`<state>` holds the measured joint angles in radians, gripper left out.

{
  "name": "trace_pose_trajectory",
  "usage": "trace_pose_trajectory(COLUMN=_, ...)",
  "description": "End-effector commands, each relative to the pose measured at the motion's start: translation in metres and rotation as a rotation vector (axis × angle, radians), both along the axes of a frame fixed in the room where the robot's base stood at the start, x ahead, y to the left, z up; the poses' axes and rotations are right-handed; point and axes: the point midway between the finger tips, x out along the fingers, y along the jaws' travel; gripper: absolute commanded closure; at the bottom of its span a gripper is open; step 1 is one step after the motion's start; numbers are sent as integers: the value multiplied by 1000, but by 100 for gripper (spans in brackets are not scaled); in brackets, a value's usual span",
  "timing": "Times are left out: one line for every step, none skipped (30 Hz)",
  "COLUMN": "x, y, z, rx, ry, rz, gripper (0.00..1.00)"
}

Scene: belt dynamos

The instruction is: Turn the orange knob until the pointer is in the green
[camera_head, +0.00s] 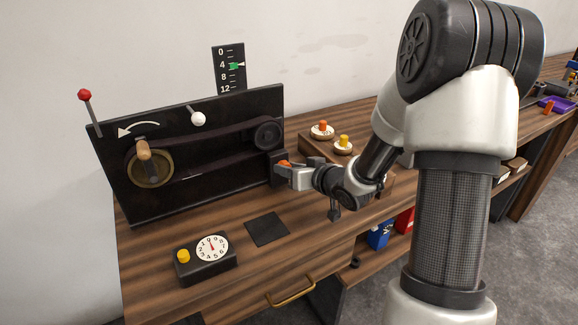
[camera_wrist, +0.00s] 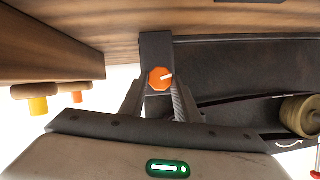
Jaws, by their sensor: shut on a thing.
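The orange knob (camera_wrist: 160,78) has a white mark that points right and slightly up in the wrist view. It sits on a dark block at the right end of the black belt panel (camera_head: 200,105). In the head view, a bit of the orange knob (camera_head: 284,163) shows at my fingertips. My gripper (camera_head: 288,170) is shut on the knob, with one finger on each side in the wrist view (camera_wrist: 160,88). The black gauge (camera_head: 229,68) reads 0, 4, 8, 12 downward. A green area (camera_head: 236,66) shows near 4; the pointer is too small to tell apart from it.
The panel carries a brass wheel (camera_head: 150,168) with a wooden handle, a belt, a white-knobbed lever (camera_head: 198,119) and a red-knobbed lever (camera_head: 85,95). A dial box (camera_head: 207,262) and a dark mat (camera_head: 267,229) lie in front. Orange and yellow knobs (camera_head: 343,141) stand behind my wrist.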

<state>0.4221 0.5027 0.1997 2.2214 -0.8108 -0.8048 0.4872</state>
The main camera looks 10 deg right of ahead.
Motion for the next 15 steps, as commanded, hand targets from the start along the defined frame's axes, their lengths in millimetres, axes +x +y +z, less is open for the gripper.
trace_pose_trajectory(x=1, y=0, z=1, rx=0, ry=-3, rz=0, gripper=93)
trace_pose_trajectory(x=1, y=0, z=1, rx=0, ry=-3, rz=0, gripper=69)
trace_pose_trajectory(x=1, y=0, z=1, rx=0, ry=-3, rz=0, gripper=63)
trace_pose_trajectory(x=1, y=0, z=1, rx=0, ry=-3, rz=0, gripper=58)
trace_pose_trajectory(x=1, y=0, z=1, rx=0, ry=-3, rz=0, gripper=53)
trace_pose_trajectory(x=1, y=0, z=1, rx=0, ry=-2, rz=0, gripper=52)
trace_pose_trajectory(x=1, y=0, z=1, rx=0, ry=-2, rz=0, gripper=52)
trace_pose_trajectory(x=1, y=0, z=1, rx=-1, ry=-3, rz=0, gripper=52)
trace_pose_trajectory(x=1, y=0, z=1, rx=-1, ry=-3, rz=0, gripper=52)
trace_pose_trajectory(x=0, y=0, z=1, rx=-1, ry=-3, rz=0, gripper=52)
trace_pose_trajectory(x=0, y=0, z=1, rx=-1, ry=-2, rz=1, gripper=52)
trace_pose_trajectory(x=0, y=0, z=1, rx=-1, ry=-2, rz=1, gripper=52)
trace_pose_trajectory(x=0, y=0, z=1, rx=-1, ry=-2, rz=1, gripper=52)
trace_pose_trajectory(x=0, y=0, z=1, rx=-2, ry=-2, rz=0, gripper=52)
trace_pose_trajectory(x=-1, y=-1, z=2, rx=-2, ry=-2, rz=0, gripper=52)
